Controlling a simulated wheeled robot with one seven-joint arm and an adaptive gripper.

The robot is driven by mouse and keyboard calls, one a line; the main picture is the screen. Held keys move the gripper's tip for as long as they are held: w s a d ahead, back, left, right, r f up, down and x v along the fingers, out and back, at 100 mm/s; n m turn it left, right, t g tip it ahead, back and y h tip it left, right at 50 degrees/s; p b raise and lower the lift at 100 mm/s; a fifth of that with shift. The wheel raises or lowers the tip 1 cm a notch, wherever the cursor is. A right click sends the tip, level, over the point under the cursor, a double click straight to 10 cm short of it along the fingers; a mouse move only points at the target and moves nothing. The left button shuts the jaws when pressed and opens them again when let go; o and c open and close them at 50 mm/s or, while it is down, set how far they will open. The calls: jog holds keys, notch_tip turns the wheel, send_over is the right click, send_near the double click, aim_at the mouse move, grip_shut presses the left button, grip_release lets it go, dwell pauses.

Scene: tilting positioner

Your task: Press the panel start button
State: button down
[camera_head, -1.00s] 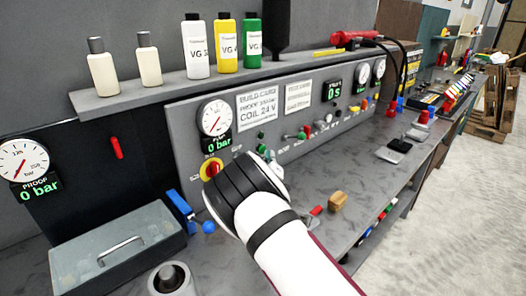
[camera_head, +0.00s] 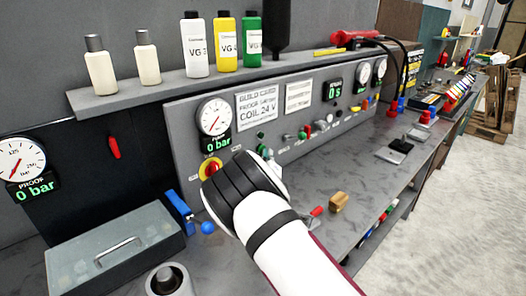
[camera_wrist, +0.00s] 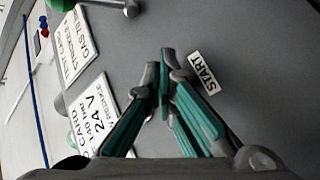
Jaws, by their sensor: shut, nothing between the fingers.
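The grey control panel (camera_head: 190,140) stands upright at the back of the bench, with gauges, labels and several knobs. In the wrist view, a white START label (camera_wrist: 203,73) is on the panel's grey face (camera_wrist: 225,35). My gripper (camera_wrist: 164,64) is shut and empty, its teal fingers together with the tips just left of that label. No start button shows clearly beside the label; the fingertips may cover it. I cannot tell whether the tips touch the panel. In the head view, my wrist hides the fingers and the panel's lower left part.
A red knob on a yellow plate (camera_head: 210,168) is just left of my wrist. A green knob (camera_head: 262,149) is just above it. A bottle shelf (camera_head: 130,95) overhangs.

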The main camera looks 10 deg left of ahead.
jog(key=shift+w+a, duration=0.15)
jog(key=shift+a, duration=0.1)
jog(key=shift+d, duration=0.15)
dwell(0.5)
jog(key=shift+s+d+p, duration=0.4)
jog(key=shift+s+d, duration=0.15)
jog(key=shift+s, duration=0.05)
jog(key=shift+s+d+p, duration=0.75)
jog(key=shift+d, duration=0.25)
jog(key=shift+s+d+p, duration=0.75)
jog(key=shift+d, duration=0.25)
